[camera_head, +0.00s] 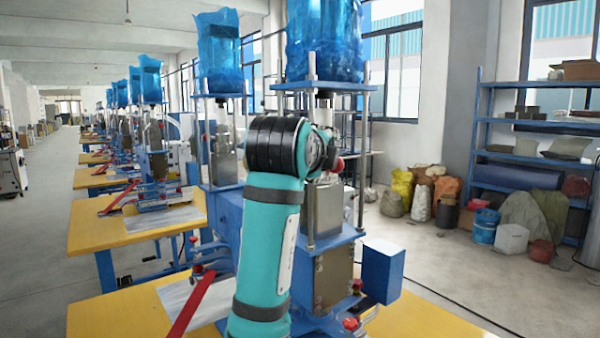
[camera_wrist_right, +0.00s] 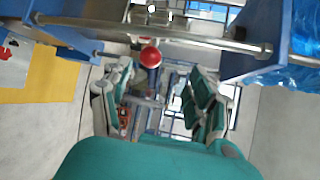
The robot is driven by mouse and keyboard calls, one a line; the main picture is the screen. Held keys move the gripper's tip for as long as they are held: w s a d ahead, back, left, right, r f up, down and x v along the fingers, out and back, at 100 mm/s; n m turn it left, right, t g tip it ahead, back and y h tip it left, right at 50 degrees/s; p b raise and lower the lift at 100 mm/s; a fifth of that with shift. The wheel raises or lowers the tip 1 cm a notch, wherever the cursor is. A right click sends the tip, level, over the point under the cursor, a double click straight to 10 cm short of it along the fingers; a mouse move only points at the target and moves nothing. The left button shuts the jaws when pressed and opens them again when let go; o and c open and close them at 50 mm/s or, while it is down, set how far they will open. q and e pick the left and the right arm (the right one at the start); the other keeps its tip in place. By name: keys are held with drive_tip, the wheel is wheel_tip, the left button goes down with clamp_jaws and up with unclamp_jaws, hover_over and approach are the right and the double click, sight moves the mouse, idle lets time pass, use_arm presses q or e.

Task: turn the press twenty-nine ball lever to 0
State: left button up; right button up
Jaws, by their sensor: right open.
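A red ball knob (camera_wrist_right: 151,57) shows in the right wrist view, just beyond and between the fingers of my right gripper (camera_wrist_right: 158,88). The gripper is open, with a finger on each side and nothing between the pads. In the head view a red ball (camera_head: 337,165) shows at the nearest press (camera_head: 327,205), partly behind my teal arm. The arm hides much of the press front, and the right gripper is out of sight there. The lever's rod and any number marking cannot be made out. My left gripper is in neither view.
The press stands on a yellow table (camera_head: 125,312) with a red handle (camera_head: 192,305) and a blue box (camera_head: 383,272). Metal rods (camera_wrist_right: 190,38) and blue plates cross close above the gripper. More presses line up behind; a blue shelf (camera_head: 530,122) stands right.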

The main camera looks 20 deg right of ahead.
drive_tip(key=a+f+b+v, duration=0.1)
drive_tip(key=b+v, duration=0.1)
drive_tip(key=v, duration=0.7)
drive_tip(key=shift+a+f+b, duration=0.3)
drive_tip(key=shift+a+f, duration=0.15)
drive_tip(key=shift+f, duration=0.25)
drive_tip(key=shift+w, duration=0.1)
